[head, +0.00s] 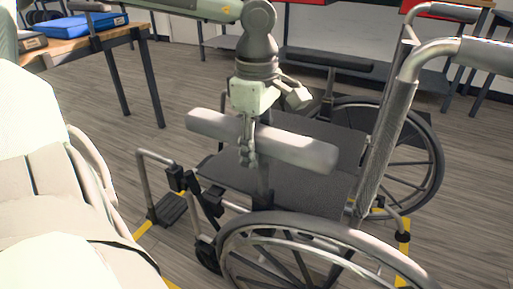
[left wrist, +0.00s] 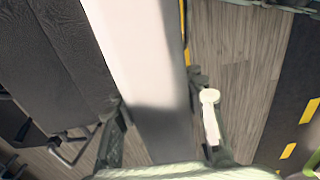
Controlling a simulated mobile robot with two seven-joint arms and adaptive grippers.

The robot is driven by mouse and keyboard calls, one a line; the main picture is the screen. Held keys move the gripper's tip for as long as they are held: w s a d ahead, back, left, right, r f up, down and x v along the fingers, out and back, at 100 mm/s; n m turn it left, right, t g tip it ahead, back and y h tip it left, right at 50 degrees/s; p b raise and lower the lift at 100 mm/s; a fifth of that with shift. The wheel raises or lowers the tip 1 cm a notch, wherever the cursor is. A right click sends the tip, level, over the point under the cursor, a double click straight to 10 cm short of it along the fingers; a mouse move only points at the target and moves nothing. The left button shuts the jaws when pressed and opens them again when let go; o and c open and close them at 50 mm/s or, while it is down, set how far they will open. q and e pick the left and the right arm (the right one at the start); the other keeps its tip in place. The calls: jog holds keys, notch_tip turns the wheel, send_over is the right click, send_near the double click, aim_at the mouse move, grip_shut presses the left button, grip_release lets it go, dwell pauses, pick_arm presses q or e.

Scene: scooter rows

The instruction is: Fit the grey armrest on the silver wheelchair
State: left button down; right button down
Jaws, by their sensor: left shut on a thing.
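The silver wheelchair (head: 404,75) stands in the middle and right of the head view, with a dark seat, push handles at the right and a large wheel nearest me. The grey armrest (head: 300,149) is a long pale bar held level above the near side of the seat. My left gripper (head: 248,155) is shut on it near its middle, coming down from above. In the left wrist view the armrest (left wrist: 140,50) runs between the fingers (left wrist: 163,118), with the seat to its left. A dark post shows below the armrest; I cannot tell whether they touch. My right gripper is not in view.
A similar dark armrest (head: 330,60) sits on the wheelchair's far side. A wooden table (head: 72,42) with a blue binder (head: 85,25) stands at the back left. Footrests (head: 170,207) stick out at the chair's left. Yellow tape marks the floor; open floor lies behind.

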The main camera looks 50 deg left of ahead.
pick_arm(q)
jog(key=c, duration=0.8)
grip_release()
notch_tip(320, 180, up, 12)
jog(key=shift+r, duration=0.1)
